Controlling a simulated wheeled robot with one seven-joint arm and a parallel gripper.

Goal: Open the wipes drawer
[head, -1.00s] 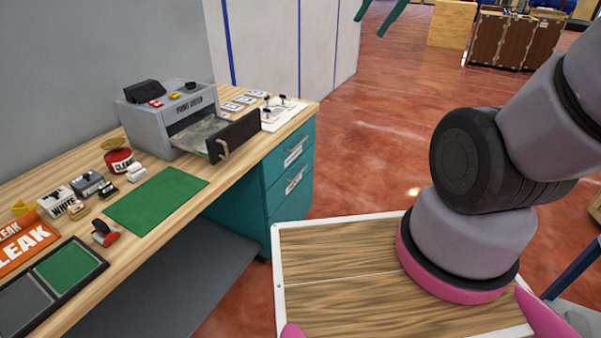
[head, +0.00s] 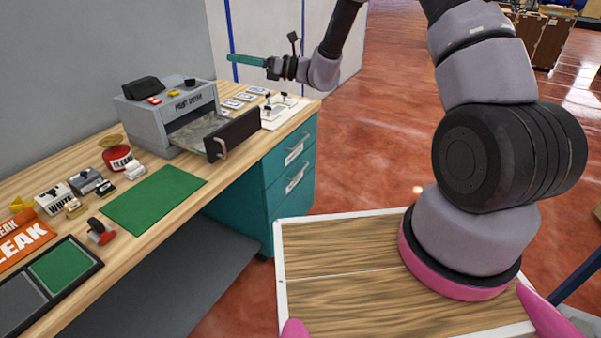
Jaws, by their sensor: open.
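A teal cabinet (head: 270,197) stands under the right end of the desk. It has two visible drawers, an upper drawer (head: 294,151) and a lower drawer (head: 291,185), each with a pale label and handle. Both look closed. The labels are too small to read, so I cannot tell which is the wipes drawer. My gripper (head: 235,58), with teal fingers, is open and empty. In the picture it is above and to the left of the cabinet, pointing left over the desk's far end. Its fingers overlap in this view.
A grey print dryer (head: 160,113) stands on the desk with its dark-fronted tray (head: 233,135) pulled out, above and left of the cabinet. Stamps, a red tin (head: 119,159) and a green mat (head: 155,200) lie nearer.

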